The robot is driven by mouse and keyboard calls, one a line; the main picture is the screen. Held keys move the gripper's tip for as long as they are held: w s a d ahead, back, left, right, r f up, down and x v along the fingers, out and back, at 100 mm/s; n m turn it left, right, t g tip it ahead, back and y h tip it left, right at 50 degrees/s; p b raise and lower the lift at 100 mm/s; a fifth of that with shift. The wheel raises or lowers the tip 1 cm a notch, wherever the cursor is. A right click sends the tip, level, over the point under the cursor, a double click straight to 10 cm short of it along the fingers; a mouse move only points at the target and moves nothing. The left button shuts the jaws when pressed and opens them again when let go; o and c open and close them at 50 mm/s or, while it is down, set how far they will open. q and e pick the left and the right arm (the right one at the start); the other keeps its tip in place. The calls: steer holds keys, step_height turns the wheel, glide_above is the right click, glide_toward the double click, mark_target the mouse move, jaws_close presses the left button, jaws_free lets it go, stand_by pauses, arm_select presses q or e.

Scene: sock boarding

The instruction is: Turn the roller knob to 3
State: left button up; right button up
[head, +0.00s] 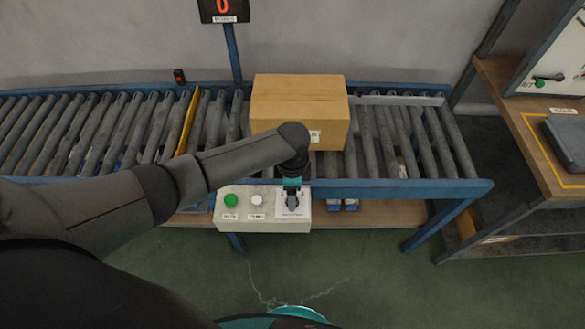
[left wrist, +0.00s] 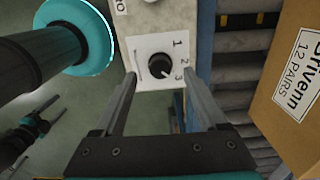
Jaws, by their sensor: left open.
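The roller knob (left wrist: 160,66) is a round black dial on a white plate marked 1, 2 and 3 in the left wrist view. Its pale mark points to the lower right, near the 3; the exact setting is hard to tell. The plate sits at the right end of the control box (head: 234,218). My left gripper (left wrist: 160,76) is open, with one finger on each side of the knob and visible gaps to it. In the head view my left gripper (head: 292,200) is over the plate and hides most of the knob. A small dark and teal part at the wrist view's lower left may be my right gripper.
The box has a green button (head: 231,200) and a white button (head: 257,200). A cardboard box (head: 290,100) rests on the roller conveyor (head: 130,125) behind. A workbench (head: 520,100) stands at the right.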

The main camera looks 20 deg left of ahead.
arm_select(q)
step_height(320, 180, up, 12)
steer(key=p, duration=0.2)
steer(key=shift+r+p, duration=0.2)
steer(key=shift+p, duration=0.15)
steer(key=s+d+n+t+h, duration=0.2)
steer(key=s+d+n+h, duration=0.15)
steer(key=s+d, duration=0.4)
steer(key=s+a+r+n+t+y, duration=0.2)
steer(key=s+a+r+n+y, duration=0.1)
steer(key=s+a+n, duration=0.9)
step_height(320, 180, down, 28)
steer(key=r+m+g+b, duration=0.1)
steer(key=m+g+b, duration=0.15)
steer(key=b, duration=0.25)
steer(key=s+a+f+b, duration=0.3)
steer(key=s+f+b, duration=0.1)
steer(key=s+f, duration=1.1)
step_height(320, 180, down, 3)
steer(key=shift+s+f+b, duration=0.1)
steer(key=shift+s+b, duration=0.2)
steer(key=shift+s, duration=0.05)
